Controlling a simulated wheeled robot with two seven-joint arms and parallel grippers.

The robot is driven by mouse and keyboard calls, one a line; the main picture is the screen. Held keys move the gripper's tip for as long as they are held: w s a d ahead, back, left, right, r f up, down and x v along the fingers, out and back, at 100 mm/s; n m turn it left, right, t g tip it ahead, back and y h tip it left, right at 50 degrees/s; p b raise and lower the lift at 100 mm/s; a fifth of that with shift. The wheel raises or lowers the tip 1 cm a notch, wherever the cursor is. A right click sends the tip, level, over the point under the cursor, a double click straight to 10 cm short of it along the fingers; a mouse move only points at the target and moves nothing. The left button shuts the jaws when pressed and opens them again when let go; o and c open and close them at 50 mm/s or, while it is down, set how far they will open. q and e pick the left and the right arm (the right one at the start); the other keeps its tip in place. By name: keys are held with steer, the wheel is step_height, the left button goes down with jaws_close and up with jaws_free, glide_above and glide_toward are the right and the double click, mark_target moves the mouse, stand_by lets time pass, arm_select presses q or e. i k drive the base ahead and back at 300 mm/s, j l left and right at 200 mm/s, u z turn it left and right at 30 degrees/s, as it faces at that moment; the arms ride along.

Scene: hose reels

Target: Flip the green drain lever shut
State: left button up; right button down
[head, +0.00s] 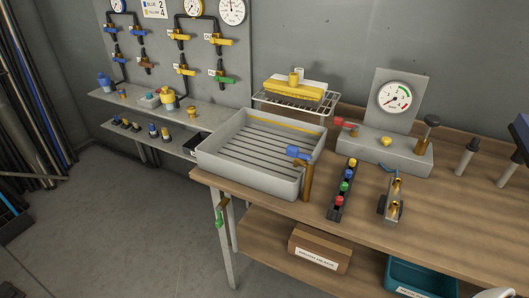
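A green lever (219,217) sits on a short brass pipe (225,206) below the left front corner of the grey basin (250,175), beside the bench leg. The lever is small here and seems to hang roughly vertical, along the pipe. Another green-handled valve (222,79) is on the wall panel, its handle lying about level.
The basin stands on the wooden bench's left end. A blue-handled tap (298,153) is at its right front. A rack of coloured buttons (344,188) and a gauge stand (397,95) are farther right. Floor left of the bench leg (229,250) is clear.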

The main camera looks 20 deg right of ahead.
mark_target(219, 223)
steer(key=i+j, duration=0.1)
steer(key=j, duration=0.75)
steer(key=i+j, duration=0.1)
steer(key=j, duration=0.75)
steer(key=j+z, duration=0.1)
steer(key=j, duration=0.75)
steer(key=i, duration=0.05)
